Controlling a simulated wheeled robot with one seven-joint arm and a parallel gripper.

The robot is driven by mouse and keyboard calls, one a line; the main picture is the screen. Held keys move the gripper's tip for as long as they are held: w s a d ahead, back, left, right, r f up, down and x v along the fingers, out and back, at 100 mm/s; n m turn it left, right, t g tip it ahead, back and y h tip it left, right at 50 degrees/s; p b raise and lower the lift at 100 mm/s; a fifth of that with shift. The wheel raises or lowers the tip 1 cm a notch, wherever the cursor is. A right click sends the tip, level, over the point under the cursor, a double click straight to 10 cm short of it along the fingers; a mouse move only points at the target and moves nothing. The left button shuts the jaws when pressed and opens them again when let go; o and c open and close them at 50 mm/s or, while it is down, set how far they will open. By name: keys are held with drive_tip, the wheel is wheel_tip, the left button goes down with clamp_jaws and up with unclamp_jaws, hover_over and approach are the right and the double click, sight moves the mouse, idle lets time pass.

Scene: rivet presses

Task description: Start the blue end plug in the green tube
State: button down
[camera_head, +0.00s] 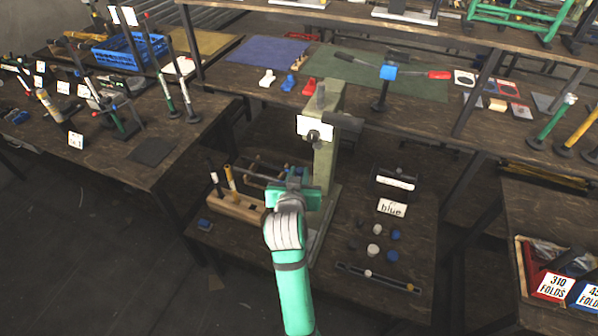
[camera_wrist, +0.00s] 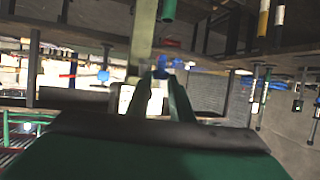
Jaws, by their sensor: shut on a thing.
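My gripper (camera_head: 293,178) is over the lower table, in front of the grey-green press (camera_head: 326,160). In the wrist view its two fingers (camera_wrist: 161,78) are shut on a small blue piece, the blue end plug (camera_wrist: 160,64). A dark green tube end (camera_wrist: 169,10) shows at the top of the wrist view, apart from the plug in the picture; the depth between them cannot be told. In the head view the plug and this tube cannot be made out; my gripper covers that area. The wooden rack (camera_head: 236,209) stands left of my gripper, with a yellow tube (camera_head: 229,178) and a dark, white-ended tube (camera_head: 212,178).
A "blue" card (camera_head: 392,209) lies to the right, with loose blue (camera_head: 395,235) and white (camera_head: 374,250) plugs near it. A slotted strip (camera_head: 378,278) lies at the table's front. The press column stands close behind my gripper. Dark floor is open at the lower left.

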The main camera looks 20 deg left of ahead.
drive_tip(key=shift+f, duration=2.35)
drive_tip(key=shift+w, duration=0.15)
drive_tip(key=shift+f, duration=0.3)
drive_tip(key=shift+s+f, duration=0.2)
drive_tip(key=shift+f, duration=0.75)
drive_tip(key=c, duration=1.5)
unclamp_jaws()
